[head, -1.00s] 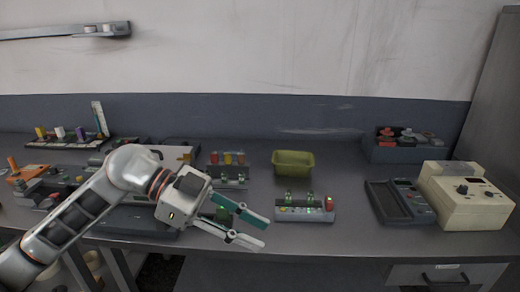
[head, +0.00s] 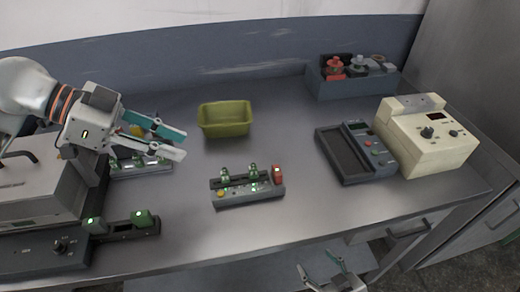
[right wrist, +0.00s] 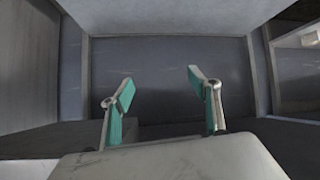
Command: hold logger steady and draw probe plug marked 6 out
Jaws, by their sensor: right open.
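The logger is most likely the small grey unit (head: 247,191) on the table in front of the green bin. It carries two green-topped plugs, a red block at its right end and lit green lamps. No number is readable, so I cannot tell which plug is marked 6. My left gripper (head: 184,144) is open and empty, up and left of this unit and apart from it. My right gripper (head: 316,262) is low at the front, below the table's front edge. In the right wrist view it (right wrist: 160,80) is open with nothing between its fingers.
A green bin (head: 226,131) stands behind the unit. A dark handheld meter (head: 341,157) and a cream instrument box (head: 425,150) stand to the right. A grey crate (head: 325,88) is at the back. Another unit with green blocks (head: 125,231) lies at left.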

